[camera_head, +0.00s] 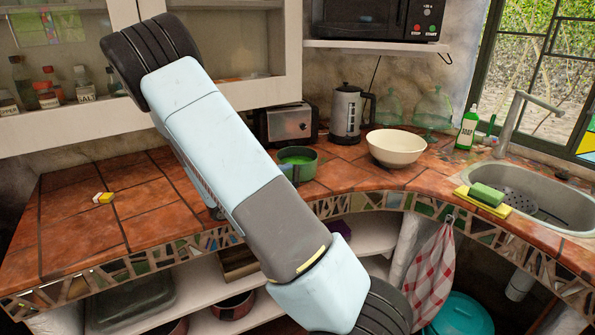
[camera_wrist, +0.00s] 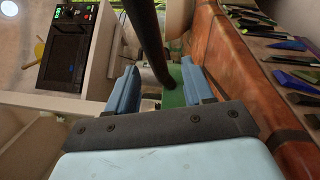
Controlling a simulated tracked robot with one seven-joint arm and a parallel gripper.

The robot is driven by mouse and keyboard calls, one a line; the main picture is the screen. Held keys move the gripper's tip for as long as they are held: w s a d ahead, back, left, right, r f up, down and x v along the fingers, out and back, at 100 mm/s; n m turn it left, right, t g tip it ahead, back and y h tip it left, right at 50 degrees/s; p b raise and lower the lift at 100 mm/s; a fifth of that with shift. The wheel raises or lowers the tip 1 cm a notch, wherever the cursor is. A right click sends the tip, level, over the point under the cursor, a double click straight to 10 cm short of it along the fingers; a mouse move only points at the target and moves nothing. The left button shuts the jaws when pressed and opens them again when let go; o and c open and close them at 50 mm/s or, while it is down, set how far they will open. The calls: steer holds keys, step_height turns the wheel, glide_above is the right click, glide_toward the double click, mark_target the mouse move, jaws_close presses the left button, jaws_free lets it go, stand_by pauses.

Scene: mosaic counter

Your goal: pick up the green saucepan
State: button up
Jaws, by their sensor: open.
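The green saucepan (camera_head: 298,163) stands upright on the tiled counter in the head view, left of the white bowl. My arm crosses in front of its lower left side, and its handle is not clear there. In the wrist view my gripper (camera_wrist: 158,72) is open, with two blue fingers apart. A green surface, apparently the saucepan (camera_wrist: 174,92), shows between and beyond the fingers. A dark bar, perhaps its handle, runs down from the top edge into the gap. I cannot tell whether anything touches the fingers. My gripper is mostly hidden behind my arm in the head view.
A toaster (camera_head: 287,124), a kettle (camera_head: 346,112) and a white bowl (camera_head: 396,149) stand near the saucepan. A microwave (camera_head: 372,18) sits on the shelf above. A small yellow-and-white block (camera_head: 103,198) lies at left, where the counter (camera_head: 70,235) is mostly clear.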

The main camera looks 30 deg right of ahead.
mark_target(301, 171)
steer(key=shift+d+r, duration=0.15)
steer(key=shift+d, duration=1.3)
steer(key=shift+d+r, duration=0.15)
steer(key=shift+d, duration=1.3)
steer(key=shift+c, duration=0.5)
steer(key=shift+s, duration=0.1)
jaws_close()
